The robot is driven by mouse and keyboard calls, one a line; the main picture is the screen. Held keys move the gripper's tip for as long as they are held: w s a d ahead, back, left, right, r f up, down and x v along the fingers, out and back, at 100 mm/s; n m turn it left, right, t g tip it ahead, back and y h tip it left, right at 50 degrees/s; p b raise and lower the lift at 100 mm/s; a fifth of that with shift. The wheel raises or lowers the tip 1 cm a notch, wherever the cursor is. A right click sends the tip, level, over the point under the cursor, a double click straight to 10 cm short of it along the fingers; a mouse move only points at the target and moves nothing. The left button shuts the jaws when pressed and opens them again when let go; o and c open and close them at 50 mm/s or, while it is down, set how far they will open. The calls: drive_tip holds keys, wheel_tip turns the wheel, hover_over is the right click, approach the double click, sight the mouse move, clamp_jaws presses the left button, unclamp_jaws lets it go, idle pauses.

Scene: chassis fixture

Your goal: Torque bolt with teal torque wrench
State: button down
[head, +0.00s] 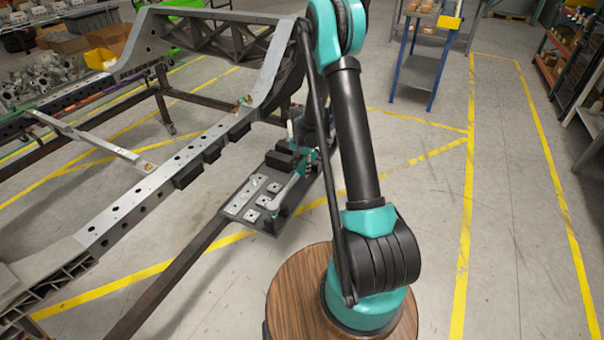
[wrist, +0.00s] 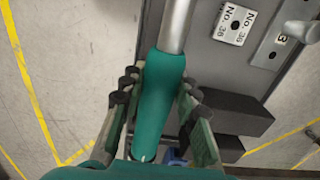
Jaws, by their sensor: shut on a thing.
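The torque wrench has a teal grip (wrist: 160,100) and a silver shaft that runs up out of the top of the wrist view. My gripper (wrist: 160,88) has its two fingers on either side of the teal grip, shut on it. In the head view, the wrench's silver shaft (head: 286,191) lies over the dark tray (head: 241,192), and my gripper (head: 307,162) is partly hidden by my arm. I cannot tell whether the wrench rests on the tray or is just above it. The bolt cannot be made out in either view.
The chassis frame (head: 146,188) runs along the left of the tray. Black blocks (wrist: 233,116) and a white numbered plate (wrist: 235,22) sit beside the wrench. A blue-legged cart (head: 421,69) stands at the back. The floor at right (head: 510,200) is clear.

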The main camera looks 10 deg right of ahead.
sight(302, 166)
drive_tip(key=shift+r, duration=1.75)
